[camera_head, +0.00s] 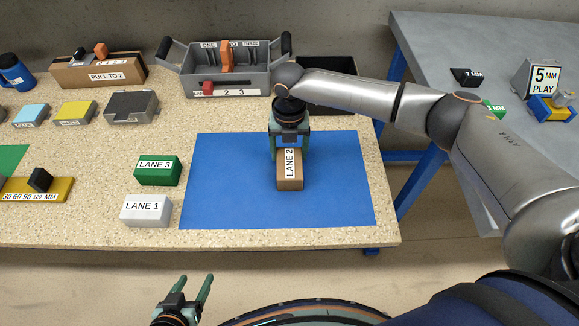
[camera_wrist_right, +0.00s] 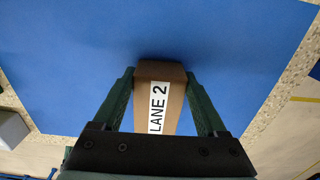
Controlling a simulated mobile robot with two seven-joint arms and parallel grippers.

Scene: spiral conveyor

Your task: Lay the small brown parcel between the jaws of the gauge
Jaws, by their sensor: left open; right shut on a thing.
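The small brown parcel (camera_head: 290,178), with a white LANE 2 label, is at the blue mat (camera_head: 232,175); whether it rests on the mat or hangs just above it I cannot tell. My right gripper (camera_head: 289,153) points down with its fingers on both sides of the parcel, shut on it. The parcel also shows between the green fingers in the right wrist view (camera_wrist_right: 172,75). The gauge (camera_head: 57,190), yellow with a scale in MM and a black jaw block (camera_head: 40,179), lies at the left edge, partly cut off. My left gripper (camera_head: 184,293) is open and empty, in front of the table.
A green LANE 3 block (camera_head: 158,171) and a grey LANE 1 block (camera_head: 146,210) stand left of the mat, between parcel and gauge. A grey tray (camera_head: 228,80) and a PULL TO 2 box (camera_head: 98,72) stand behind. Right of the parcel the mat is clear.

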